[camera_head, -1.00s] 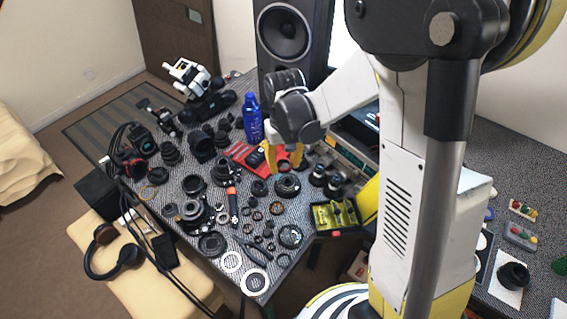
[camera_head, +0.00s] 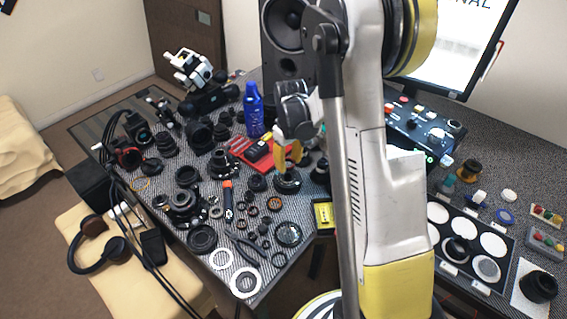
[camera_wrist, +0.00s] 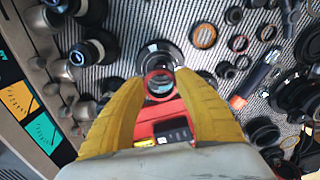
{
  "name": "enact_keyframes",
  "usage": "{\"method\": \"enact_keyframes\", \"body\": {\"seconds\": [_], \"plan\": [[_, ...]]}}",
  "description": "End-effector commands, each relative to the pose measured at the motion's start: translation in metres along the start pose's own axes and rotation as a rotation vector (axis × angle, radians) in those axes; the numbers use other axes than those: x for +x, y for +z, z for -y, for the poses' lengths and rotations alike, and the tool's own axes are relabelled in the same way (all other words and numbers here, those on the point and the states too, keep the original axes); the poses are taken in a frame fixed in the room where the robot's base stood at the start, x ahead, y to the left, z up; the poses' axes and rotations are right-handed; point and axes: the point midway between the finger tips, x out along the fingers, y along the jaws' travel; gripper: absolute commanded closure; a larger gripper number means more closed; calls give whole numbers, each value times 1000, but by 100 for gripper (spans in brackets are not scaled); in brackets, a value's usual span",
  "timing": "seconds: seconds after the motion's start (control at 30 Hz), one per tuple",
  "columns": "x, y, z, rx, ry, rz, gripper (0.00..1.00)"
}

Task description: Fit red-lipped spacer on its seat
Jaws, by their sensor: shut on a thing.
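My gripper (camera_wrist: 160,82) has yellow fingers shut on the red-lipped spacer (camera_wrist: 160,86), a small ring with a red rim, held between the fingertips. A round black lens part (camera_wrist: 153,51) with a dark centre lies just beyond the fingertips in the wrist view and looks like the seat; the spacer overlaps its near edge there. In the head view my gripper (camera_head: 290,160) points down over this black part (camera_head: 287,184). The spacer is too small to make out in the head view. I cannot tell whether the spacer touches the seat.
A red tray (camera_head: 240,150) lies behind and left of my gripper, with a blue bottle (camera_head: 253,112) beyond it. Many lens barrels and rings crowd the table to the left. A yellow-edged box (camera_head: 323,214) stands at the front right. A tray of white discs (camera_head: 468,225) lies farther right.

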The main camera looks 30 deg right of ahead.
Motion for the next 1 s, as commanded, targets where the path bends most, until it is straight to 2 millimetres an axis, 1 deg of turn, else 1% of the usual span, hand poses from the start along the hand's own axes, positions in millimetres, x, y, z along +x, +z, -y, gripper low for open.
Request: {"method": "enact_keyframes", "body": {"seconds": [0.5, 0.63, 1.0], "plan": [[45, 0, 0, 1, 0, 0, 76], [50, 0, 0, 1, 0, 0, 76], [56, 1, 0, 2, 0, 0, 76]]}}
